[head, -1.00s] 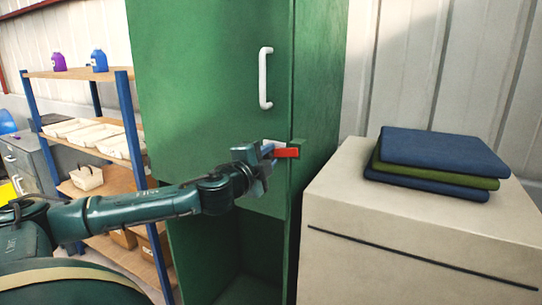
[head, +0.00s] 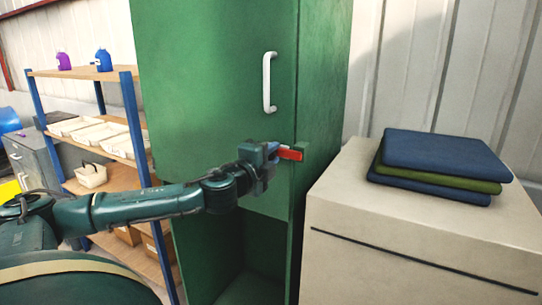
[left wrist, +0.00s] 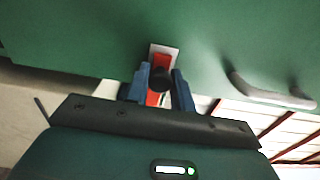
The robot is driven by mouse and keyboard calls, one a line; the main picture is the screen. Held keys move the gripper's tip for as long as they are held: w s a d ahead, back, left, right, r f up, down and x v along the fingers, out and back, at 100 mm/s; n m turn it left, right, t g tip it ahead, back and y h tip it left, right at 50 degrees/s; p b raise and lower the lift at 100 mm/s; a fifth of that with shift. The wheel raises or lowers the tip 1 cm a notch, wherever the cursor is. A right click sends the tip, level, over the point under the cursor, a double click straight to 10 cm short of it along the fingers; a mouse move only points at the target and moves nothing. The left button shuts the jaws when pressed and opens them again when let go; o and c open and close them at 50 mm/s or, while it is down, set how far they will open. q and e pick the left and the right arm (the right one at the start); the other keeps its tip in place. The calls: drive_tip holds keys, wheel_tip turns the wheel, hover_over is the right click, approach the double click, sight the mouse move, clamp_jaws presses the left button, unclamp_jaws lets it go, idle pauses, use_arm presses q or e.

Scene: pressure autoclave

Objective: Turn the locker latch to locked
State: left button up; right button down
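The green locker (head: 215,90) stands upright in the middle of the head view. Its red latch lever (head: 291,154) lies nearly level at the door's right edge, below the white handle (head: 268,82). My left gripper (head: 274,152) is at the lever's left part and hides some of it. In the left wrist view the blue fingers (left wrist: 162,88) stand apart, one on each side of the red lever (left wrist: 153,98) and its dark round pivot. A gap seems to show beside the lever, so they look open around it. My right gripper is in neither view.
A beige cabinet (head: 400,230) with folded cloths (head: 440,165) stands close on the right of the locker. A shelf rack (head: 132,115) with trays and bottles stands on the left. The space below the locker's door panel is open and dark.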

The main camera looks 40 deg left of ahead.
use_arm(q)
drive_tip(key=o, duration=0.4)
drive_tip(key=shift+c, duration=0.2)
drive_tip(key=shift+s, duration=0.1)
drive_tip(key=shift+s+d, duration=0.15)
drive_tip(key=shift+s, duration=0.2)
drive_tip(key=p+v, duration=0.2)
drive_tip(key=v, duration=1)
drive_tip(key=shift+s+r, duration=0.1)
